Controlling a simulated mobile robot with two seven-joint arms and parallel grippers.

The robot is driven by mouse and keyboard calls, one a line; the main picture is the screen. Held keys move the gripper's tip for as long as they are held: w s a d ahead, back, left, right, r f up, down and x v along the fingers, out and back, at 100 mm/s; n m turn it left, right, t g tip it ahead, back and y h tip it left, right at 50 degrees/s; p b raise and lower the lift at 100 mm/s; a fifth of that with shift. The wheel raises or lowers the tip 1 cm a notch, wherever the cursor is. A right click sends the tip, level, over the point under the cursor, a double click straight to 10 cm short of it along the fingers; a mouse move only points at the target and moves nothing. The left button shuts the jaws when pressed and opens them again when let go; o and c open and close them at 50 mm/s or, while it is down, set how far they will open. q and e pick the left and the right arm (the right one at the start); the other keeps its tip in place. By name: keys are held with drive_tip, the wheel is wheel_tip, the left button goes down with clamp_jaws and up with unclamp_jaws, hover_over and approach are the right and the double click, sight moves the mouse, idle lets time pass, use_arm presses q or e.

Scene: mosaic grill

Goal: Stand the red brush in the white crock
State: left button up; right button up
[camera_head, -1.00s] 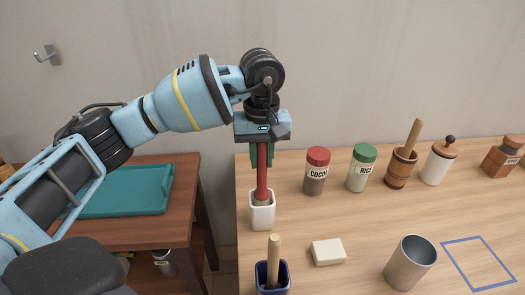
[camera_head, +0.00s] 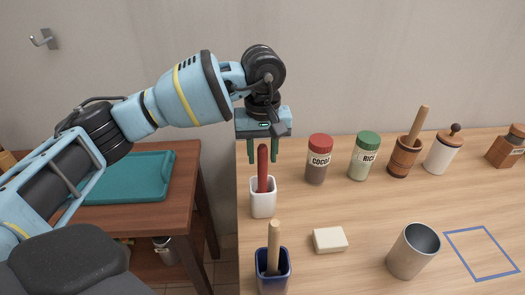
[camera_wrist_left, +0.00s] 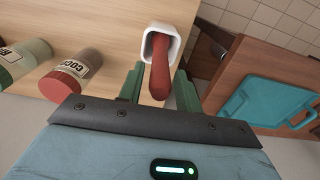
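The red brush (camera_head: 263,167) stands in the white crock (camera_head: 263,204) near the left edge of the wooden counter, its handle up and its lower end hidden inside. In the left wrist view, the brush handle (camera_wrist_left: 160,75) leans against the rim of the white crock (camera_wrist_left: 176,46). My left gripper (camera_head: 264,158) is open just above, with its green fingers on either side of the handle's top and apart from it. The fingers also show in the left wrist view (camera_wrist_left: 160,88). My right gripper is not in view.
A blue crock (camera_head: 273,281) with a wooden-handled tool stands in front. A white block (camera_head: 330,240) and a metal cup (camera_head: 412,251) are to the right. Cocoa (camera_head: 319,160) and rice (camera_head: 364,156) jars stand behind. A teal tray (camera_head: 125,178) lies on the left table.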

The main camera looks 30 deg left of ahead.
use_arm(q)
drive_tip(key=shift+o, duration=1)
drive_tip(key=shift+r, duration=3.9)
